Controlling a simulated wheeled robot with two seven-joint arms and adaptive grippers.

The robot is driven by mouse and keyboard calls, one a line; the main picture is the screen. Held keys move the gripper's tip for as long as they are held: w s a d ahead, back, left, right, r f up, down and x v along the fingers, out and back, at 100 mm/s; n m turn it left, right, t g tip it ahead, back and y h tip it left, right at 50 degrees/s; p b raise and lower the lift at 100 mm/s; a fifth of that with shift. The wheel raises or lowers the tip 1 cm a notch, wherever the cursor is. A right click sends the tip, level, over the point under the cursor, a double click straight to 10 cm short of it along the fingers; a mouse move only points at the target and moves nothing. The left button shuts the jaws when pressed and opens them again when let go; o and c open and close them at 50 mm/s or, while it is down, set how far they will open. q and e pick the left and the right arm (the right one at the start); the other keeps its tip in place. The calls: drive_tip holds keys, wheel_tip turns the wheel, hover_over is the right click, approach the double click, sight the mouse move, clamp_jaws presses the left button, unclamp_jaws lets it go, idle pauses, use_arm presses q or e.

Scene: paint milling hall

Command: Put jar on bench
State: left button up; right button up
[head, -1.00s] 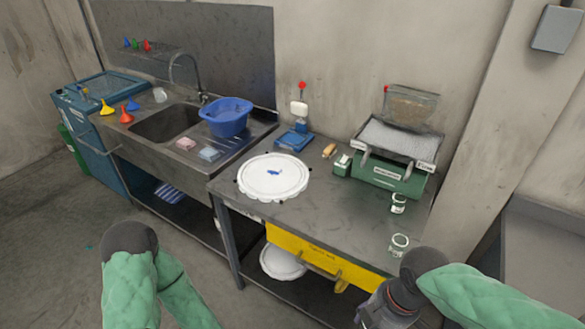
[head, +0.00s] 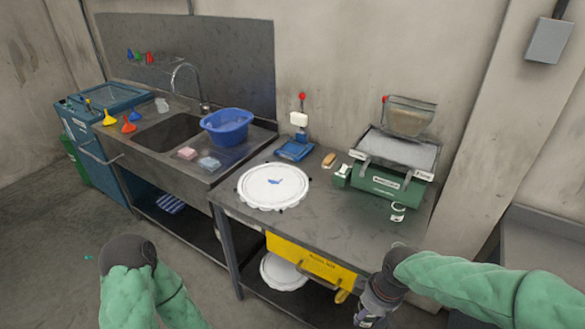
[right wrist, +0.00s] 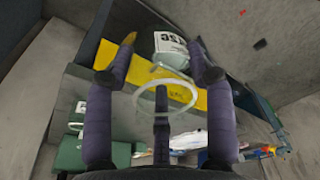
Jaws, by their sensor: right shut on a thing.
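My right gripper (head: 368,314) is low in front of the bench (head: 325,218), at the bottom edge of the head view, with its fingers partly cut off. In the right wrist view, my right gripper (right wrist: 168,58) has a clear glass jar (right wrist: 172,45) with a white label between its fingers, and a round rim shows nearer the camera. A similar jar (head: 398,212) stands on the bench in front of the green machine. A trace of another rim shows beside my right forearm, mostly hidden. My left gripper is out of view; only the left arm shows.
A green machine (head: 390,178) and a blue scale (head: 294,150) stand at the back. A yellow drawer front (head: 310,262) is below the top. A sink with a blue basin (head: 227,126) is left. The front middle is clear.

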drive_tip(key=w+f+m+h, duration=0.1)
drive_tip(key=w+f+m, duration=0.6)
drive_tip(key=f, duration=0.2)
drive_tip(key=shift+w+a+f+m, duration=0.25)
drive_tip(key=shift+w+m, duration=0.05)
drive_tip(key=shift+a, duration=0.1)
